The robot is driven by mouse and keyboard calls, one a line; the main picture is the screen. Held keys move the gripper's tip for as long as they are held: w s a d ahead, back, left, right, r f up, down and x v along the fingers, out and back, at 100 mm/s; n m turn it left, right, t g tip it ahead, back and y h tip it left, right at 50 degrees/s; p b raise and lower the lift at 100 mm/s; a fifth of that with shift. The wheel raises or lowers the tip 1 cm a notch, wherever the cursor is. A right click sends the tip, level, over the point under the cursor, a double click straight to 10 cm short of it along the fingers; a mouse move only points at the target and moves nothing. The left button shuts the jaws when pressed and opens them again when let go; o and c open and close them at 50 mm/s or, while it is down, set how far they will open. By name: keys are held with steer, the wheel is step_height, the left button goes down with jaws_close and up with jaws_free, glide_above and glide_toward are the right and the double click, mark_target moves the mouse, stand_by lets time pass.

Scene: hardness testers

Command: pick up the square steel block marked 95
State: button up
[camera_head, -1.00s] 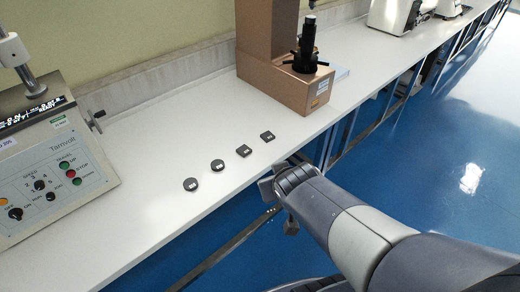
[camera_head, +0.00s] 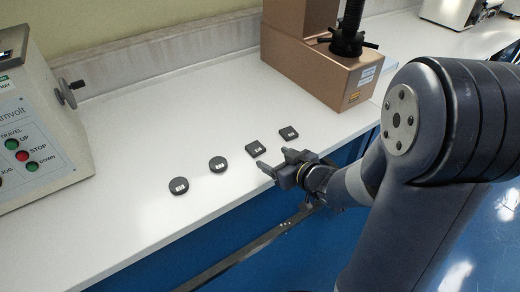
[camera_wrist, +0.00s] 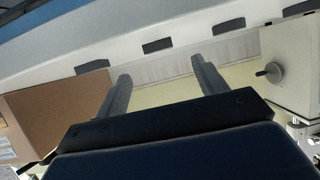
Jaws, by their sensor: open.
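Two dark square blocks with small pale labels lie on the white bench in the head view: one nearer my gripper (camera_head: 255,148) and one farther right (camera_head: 288,133). The label numbers are too small to read, so I cannot tell which is marked 95. In the wrist view, which looks upside down, the same two blocks appear edge-on as dark slabs (camera_wrist: 157,45) (camera_wrist: 92,66). My gripper (camera_head: 279,162) is open and empty at the bench's front edge, just in front of the nearer square block. Its two fingers (camera_wrist: 161,70) are spread apart in the wrist view.
Two dark round blocks (camera_head: 179,185) (camera_head: 218,164) lie to the left in the same row. A brown tester (camera_head: 318,75) stands behind right, and a grey control-panel tester (camera_head: 40,110) stands at left.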

mark_target(254, 146)
steer(key=b+x, duration=0.1)
steer(key=x, duration=0.7)
steer(key=shift+w+r, duration=0.1)
steer(key=shift+w, duration=0.2)
steer(key=c, duration=1.2)
steer(key=shift+r, duration=0.15)
